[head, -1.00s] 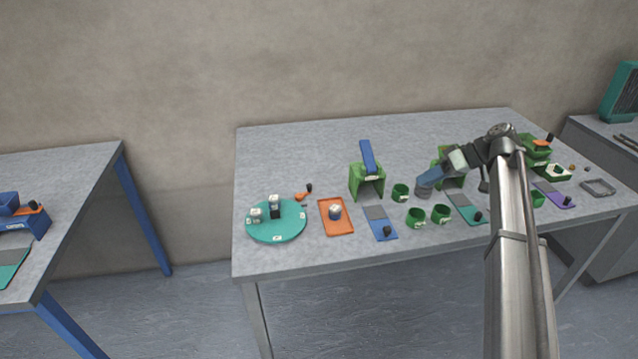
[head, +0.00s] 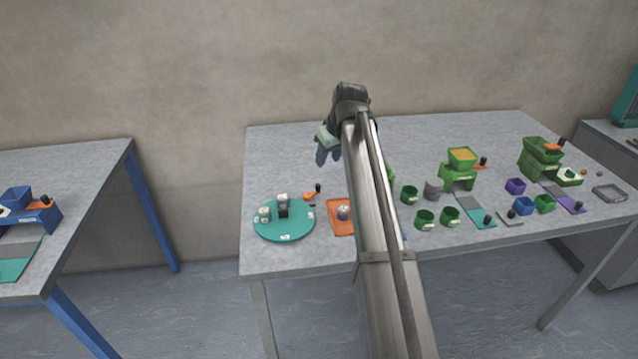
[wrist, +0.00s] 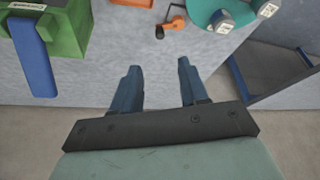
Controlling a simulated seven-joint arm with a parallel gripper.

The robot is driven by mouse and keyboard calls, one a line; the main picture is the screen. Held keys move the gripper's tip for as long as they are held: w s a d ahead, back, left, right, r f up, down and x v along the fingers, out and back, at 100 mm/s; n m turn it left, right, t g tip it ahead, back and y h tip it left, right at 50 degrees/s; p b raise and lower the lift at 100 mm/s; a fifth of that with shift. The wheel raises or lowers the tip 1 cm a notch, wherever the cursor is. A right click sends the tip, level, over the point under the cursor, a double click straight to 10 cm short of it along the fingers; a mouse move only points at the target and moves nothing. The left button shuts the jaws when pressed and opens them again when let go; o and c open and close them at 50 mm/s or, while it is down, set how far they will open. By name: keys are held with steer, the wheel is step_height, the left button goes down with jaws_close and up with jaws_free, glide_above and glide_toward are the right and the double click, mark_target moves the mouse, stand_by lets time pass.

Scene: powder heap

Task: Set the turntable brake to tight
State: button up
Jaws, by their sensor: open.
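The teal turntable (head: 297,232) sits at the left front of the table with labelled jars on top; part of it shows at the top of the wrist view (wrist: 203,10). Its apparent brake is a small orange lever (head: 309,196) with a black knob, just behind and right of the disc. In the wrist view the orange lever (wrist: 173,25) points toward a black knob at its left. My gripper (head: 327,157) hangs above the table behind the lever. In the wrist view its two blue fingers (wrist: 157,85) are apart with nothing between them. The lever's setting cannot be read.
An orange tray (head: 336,227) stands right of the turntable, partly behind my arm. A green stand with a blue lever (wrist: 34,55) is at the left of the wrist view. Green cups (head: 425,220) and green hoppers (head: 461,160) stand farther right. The table's back left is clear.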

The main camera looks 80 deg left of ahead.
mark_target(318, 185)
steer(key=x, duration=1.3)
steer(key=shift+f, duration=0.2)
jaws_close()
